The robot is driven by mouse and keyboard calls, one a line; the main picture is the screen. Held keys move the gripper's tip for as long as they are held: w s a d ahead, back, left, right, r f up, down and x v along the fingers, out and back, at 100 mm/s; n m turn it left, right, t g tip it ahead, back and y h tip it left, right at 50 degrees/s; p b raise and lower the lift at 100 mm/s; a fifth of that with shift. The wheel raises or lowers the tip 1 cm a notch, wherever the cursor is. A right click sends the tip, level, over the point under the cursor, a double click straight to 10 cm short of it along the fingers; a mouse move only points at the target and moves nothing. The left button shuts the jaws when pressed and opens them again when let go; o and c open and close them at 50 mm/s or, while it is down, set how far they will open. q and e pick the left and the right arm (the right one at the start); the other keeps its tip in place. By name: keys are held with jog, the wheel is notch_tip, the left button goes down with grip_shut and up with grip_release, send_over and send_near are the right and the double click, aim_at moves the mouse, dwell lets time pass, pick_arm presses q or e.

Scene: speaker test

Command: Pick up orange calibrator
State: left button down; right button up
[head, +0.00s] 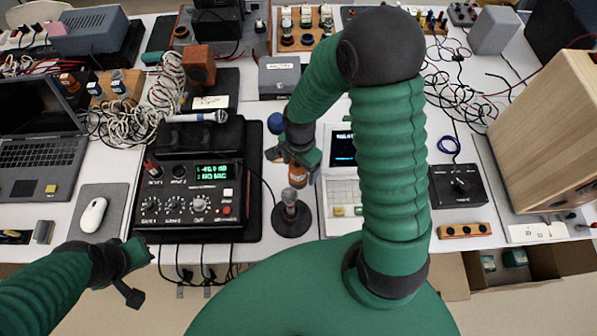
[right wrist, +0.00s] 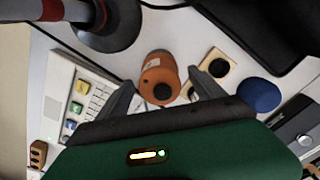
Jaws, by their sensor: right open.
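The orange calibrator (right wrist: 160,66) is a short orange cylinder with a dark round spot on its end. In the right wrist view it stands between the two fingertips of my right gripper (right wrist: 162,84), with a visible gap on either side. In the head view the calibrator (head: 298,177) shows just below my right gripper (head: 296,166), partly hidden by it. The right gripper is open and holds nothing. My left gripper (head: 132,274) is at the lower left, in front of the table edge and away from the calibrator; its finger opening is unclear.
A microphone on a dark round stand (head: 292,218) is close in front of the calibrator. A white laptop-like device (head: 340,190) is to its right and a black meter unit (head: 200,200) to its left. A blue ball (right wrist: 259,95) is near the right finger.

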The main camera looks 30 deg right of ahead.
jog(key=f, duration=0.3)
jog(key=shift+a, duration=0.2)
jog(key=shift+a+f, duration=0.1)
jog(key=shift+f, duration=0.05)
jog(key=shift+a, duration=0.1)
grip_shut()
